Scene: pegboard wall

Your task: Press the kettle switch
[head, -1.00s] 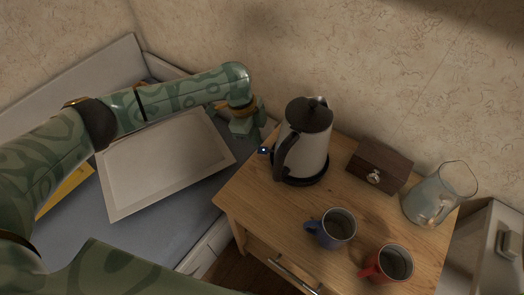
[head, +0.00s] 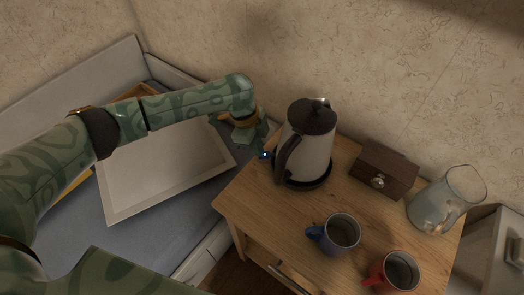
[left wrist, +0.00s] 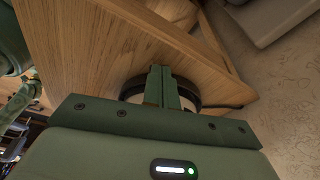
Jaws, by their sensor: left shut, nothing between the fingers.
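The kettle (head: 308,148) stands upright on the wooden table, white with a black lid, handle and base. In the left wrist view the shut fingers (left wrist: 161,88) cover part of the black kettle base (left wrist: 193,91), and the switch is hidden there. My right gripper is not in view.
A dark wooden box (head: 384,170), a glass jug (head: 444,201), a blue mug (head: 338,235) and a red mug (head: 398,272) stand right of and in front of the kettle. A pale framed panel (head: 165,170) lies on the bed at left. The table's front left (head: 255,205) is clear.

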